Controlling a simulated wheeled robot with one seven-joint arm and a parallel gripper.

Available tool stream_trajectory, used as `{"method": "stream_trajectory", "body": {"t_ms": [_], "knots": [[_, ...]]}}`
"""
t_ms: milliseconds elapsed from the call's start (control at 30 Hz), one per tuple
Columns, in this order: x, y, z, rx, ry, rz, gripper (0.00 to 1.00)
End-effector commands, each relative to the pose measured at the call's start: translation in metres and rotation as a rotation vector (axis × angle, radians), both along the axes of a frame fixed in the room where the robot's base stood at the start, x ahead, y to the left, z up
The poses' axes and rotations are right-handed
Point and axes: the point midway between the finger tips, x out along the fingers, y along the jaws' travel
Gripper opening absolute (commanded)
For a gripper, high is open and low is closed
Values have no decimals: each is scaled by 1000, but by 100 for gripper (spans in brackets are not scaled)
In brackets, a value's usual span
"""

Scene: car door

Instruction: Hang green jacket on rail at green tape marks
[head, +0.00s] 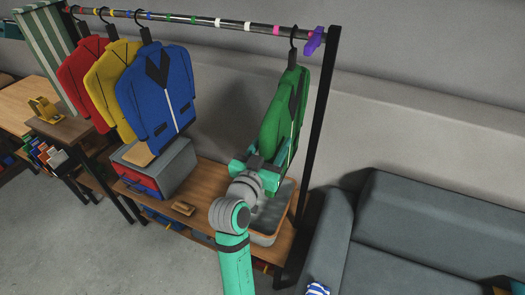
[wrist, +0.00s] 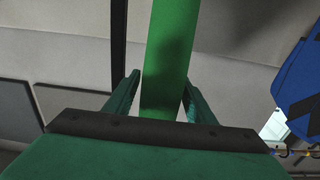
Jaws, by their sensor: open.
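The green jacket (head: 284,115) hangs by its dark hanger at the right end of the rail (head: 232,25), between a pink tape mark (head: 276,30) and a purple clip (head: 314,40). Green tape marks (head: 193,20) show near the middle of the rail, left of two white marks. My gripper (head: 261,160) is at the jacket's lower part. In the wrist view a green strip of the jacket (wrist: 168,60) lies between my open, spread fingers (wrist: 157,98). I cannot tell whether either finger touches it.
Red (head: 82,75), yellow (head: 112,85) and blue (head: 158,90) jackets hang at the left. The rack's right post (head: 319,125) stands close beside the green jacket. Below are a grey box (head: 172,167) and a bin (head: 264,238). A sofa (head: 420,240) is at right. The rail's middle is clear.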

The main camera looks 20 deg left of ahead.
Motion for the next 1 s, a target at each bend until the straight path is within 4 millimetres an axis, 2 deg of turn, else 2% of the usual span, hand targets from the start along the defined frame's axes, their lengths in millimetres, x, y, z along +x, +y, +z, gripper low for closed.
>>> {"method": "stream_trajectory", "body": {"t_ms": [200, 567, 767, 1000], "knots": [[19, -1, 0, 0, 0, 0, 50], [22, -1, 0, 0, 0, 0, 50], [22, -1, 0, 0, 0, 1, 2], [22, -2, 2, 0, -1, -1, 0]]}}
